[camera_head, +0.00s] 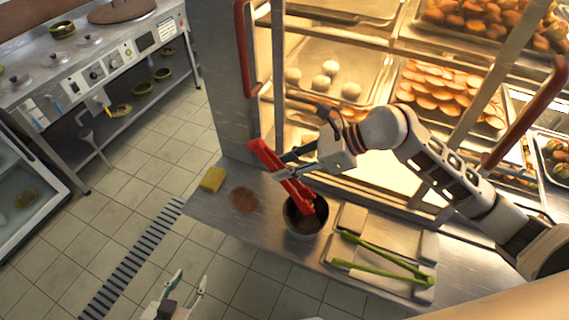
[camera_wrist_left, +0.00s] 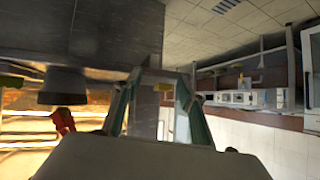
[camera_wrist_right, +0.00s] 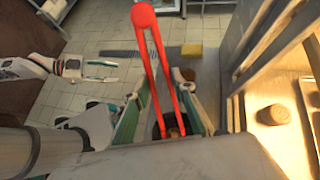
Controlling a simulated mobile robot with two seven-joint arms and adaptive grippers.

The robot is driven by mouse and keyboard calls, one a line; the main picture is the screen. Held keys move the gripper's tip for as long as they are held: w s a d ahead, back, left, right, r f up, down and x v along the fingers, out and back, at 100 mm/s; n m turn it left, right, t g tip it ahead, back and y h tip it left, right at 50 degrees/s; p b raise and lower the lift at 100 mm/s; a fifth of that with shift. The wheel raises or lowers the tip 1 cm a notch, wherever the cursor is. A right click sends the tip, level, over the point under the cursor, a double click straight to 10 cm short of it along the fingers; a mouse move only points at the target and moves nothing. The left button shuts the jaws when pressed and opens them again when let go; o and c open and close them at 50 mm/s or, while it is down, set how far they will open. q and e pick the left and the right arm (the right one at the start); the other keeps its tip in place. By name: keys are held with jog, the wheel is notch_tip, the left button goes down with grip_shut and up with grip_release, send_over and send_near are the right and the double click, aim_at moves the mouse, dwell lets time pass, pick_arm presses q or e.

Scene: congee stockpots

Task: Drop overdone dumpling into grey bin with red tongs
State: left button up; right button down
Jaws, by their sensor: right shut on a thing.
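My right gripper (camera_head: 290,163) is shut on the red tongs (camera_head: 277,170). The tongs slant down over the grey bin (camera_head: 306,234), with their tips at or just inside its dark mouth. In the right wrist view the red tongs (camera_wrist_right: 153,50) run between the fingers, and a small tan-brown thing (camera_wrist_right: 174,132) shows near their tips. I cannot tell whether it is the overdone dumpling, or whether it is gripped or lies in the bin. My left gripper (camera_head: 191,278) is open and empty, low in front of the counter. Its open fingers also show in the left wrist view (camera_wrist_left: 158,82).
Green tongs (camera_head: 385,262) lie on a tray (camera_head: 425,289) right of the bin. A yellow sponge (camera_head: 212,179) and a brown round patch (camera_head: 243,199) are on the counter to its left. The lit food cabinet (camera_head: 340,60) stands close behind. Floor is clear at left.

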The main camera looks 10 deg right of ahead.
notch_tip(320, 180, down, 8)
jog(key=b, duration=0.5)
jog(key=shift+f+b, duration=0.45)
jog(key=c, duration=2)
grip_release()
jog(key=shift+c, duration=0.2)
notch_tip(320, 180, up, 10)
jog(key=p, duration=0.7)
send_over(284, 187)
jog(key=w, duration=0.2)
jog(key=shift+d, duration=0.3)
